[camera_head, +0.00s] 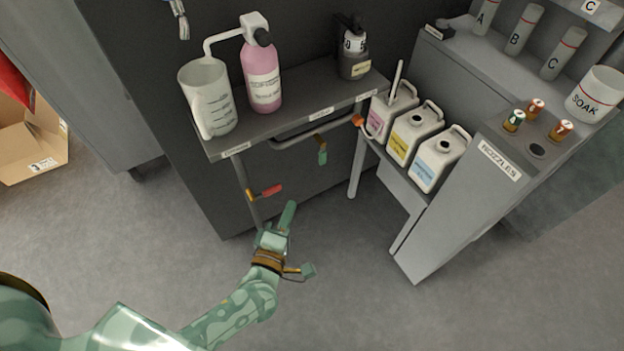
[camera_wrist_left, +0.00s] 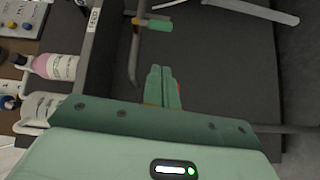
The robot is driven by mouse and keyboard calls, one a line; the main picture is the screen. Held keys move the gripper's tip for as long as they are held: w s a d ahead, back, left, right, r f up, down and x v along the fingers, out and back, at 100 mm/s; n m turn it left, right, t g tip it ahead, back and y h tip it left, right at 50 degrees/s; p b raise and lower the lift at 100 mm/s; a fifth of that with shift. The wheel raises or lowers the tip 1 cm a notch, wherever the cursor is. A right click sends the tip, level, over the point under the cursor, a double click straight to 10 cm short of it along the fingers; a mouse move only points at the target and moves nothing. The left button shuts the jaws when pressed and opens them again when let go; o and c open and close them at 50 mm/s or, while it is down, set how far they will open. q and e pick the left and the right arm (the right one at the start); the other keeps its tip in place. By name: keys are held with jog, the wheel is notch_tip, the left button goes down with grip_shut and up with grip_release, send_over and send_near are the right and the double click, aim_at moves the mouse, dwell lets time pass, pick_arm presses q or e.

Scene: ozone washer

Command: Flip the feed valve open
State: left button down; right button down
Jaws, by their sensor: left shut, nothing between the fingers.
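A valve with a red lever (camera_head: 271,190) sits on the pipe under the left end of the shelf; its lever points right. A second valve with a green lever (camera_head: 322,155) hangs from the pipe under the shelf's middle, lever down; it also shows in the left wrist view (camera_wrist_left: 157,25). An orange valve part (camera_head: 358,120) is by the right leg. I cannot read which is the feed valve. My left gripper (camera_head: 290,206) is shut and empty, just below the red lever in the head view. In the left wrist view its fingers (camera_wrist_left: 163,75) hide most of something red. My right gripper is out of view.
The shelf (camera_head: 290,122) above holds a clear jug (camera_head: 208,95), a pink bottle (camera_head: 262,75) and a dark bottle (camera_head: 354,60). Several white jugs (camera_head: 405,135) stand right, beside the nozzle stand (camera_head: 460,195). Floor in front is clear.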

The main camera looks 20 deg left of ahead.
pick_arm(q)
jog(key=shift+a+r+n+y, duration=0.1)
jog(key=shift+a+n+y, duration=0.4)
jog(key=shift+n, duration=0.3)
